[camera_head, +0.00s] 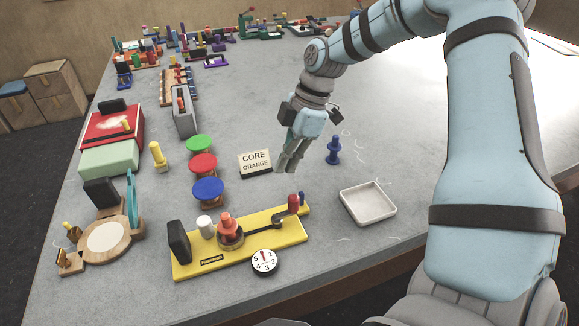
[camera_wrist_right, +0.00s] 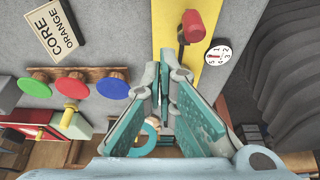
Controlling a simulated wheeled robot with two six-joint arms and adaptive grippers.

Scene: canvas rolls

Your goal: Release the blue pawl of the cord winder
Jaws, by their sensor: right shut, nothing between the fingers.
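The cord winder is a yellow base (camera_head: 205,264) with an orange-red spool (camera_head: 226,224), a dark crank arm (camera_head: 262,231) and a red handle (camera_head: 293,205) at its right end. A small blue piece (camera_head: 302,198), which looks like the pawl, stands just behind the red handle. My right gripper (camera_head: 283,168) is shut and empty, pointing down behind the winder's right part and apart from it. The wrist view shows its fingers (camera_wrist_right: 174,68) in front of the yellow base (camera_wrist_right: 165,18) and red handle (camera_wrist_right: 194,22). The pawl is not clear there. My left gripper is out of view.
A white numbered dial (camera_head: 264,262) lies before the winder. A CORE ORANGE sign (camera_head: 255,162), a dark blue peg (camera_head: 333,150) and a white tray (camera_head: 368,203) are nearby. Green, red and blue discs (camera_head: 208,190) stand left of the sign. The back right tabletop is clear.

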